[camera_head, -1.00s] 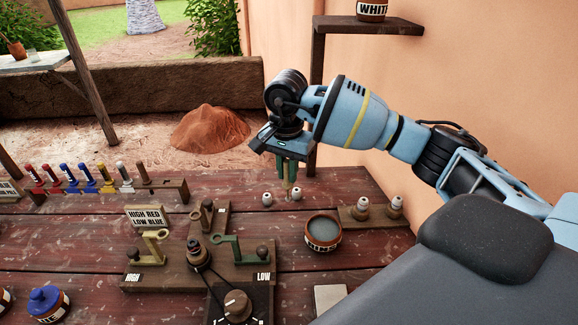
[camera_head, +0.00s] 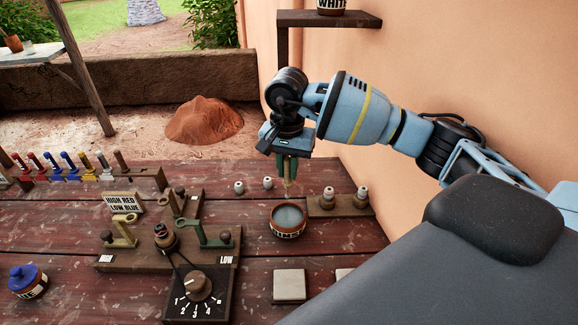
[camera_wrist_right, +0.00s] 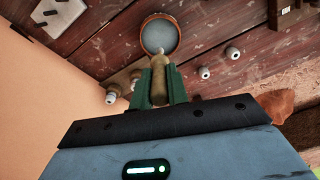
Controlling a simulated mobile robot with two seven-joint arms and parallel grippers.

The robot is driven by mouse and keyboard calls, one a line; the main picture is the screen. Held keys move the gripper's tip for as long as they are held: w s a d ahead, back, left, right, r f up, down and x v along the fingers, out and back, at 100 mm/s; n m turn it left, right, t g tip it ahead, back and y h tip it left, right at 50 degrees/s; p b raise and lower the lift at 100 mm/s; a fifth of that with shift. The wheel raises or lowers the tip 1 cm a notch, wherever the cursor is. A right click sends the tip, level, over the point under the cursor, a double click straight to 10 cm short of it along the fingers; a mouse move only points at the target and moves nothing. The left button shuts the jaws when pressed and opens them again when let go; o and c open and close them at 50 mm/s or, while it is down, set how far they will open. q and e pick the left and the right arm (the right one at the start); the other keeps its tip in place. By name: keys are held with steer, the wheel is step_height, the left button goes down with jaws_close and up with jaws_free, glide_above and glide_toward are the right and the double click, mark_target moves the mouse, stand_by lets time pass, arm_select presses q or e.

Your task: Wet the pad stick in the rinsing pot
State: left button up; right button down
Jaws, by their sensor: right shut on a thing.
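My right gripper (camera_head: 288,172) is shut on the pad stick (camera_wrist_right: 159,80), a tan stick pointing down, with a small pale tip in the right wrist view. In the head view, only a little of the stick (camera_head: 288,184) shows below the green fingers. The rinsing pot (camera_head: 288,233) is a round brown pot with a white label and grey liquid inside. It stands upright on the table, just in front of and below the stick. In the right wrist view, the pot (camera_wrist_right: 143,40) lies just beyond the stick's tip. Contact with the liquid is not visible. My left gripper is not in view.
A wooden holder (camera_head: 340,210) with two pale-topped pieces stands right of the pot. Two small white-topped pieces (camera_head: 267,183) are behind it. A lever board (camera_head: 150,258) and dial box (camera_head: 200,295) lie left. A grey tile (camera_head: 289,284) lies in front.

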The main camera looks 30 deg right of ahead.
mark_target(288, 182)
steer(key=shift+f, duration=0.1)
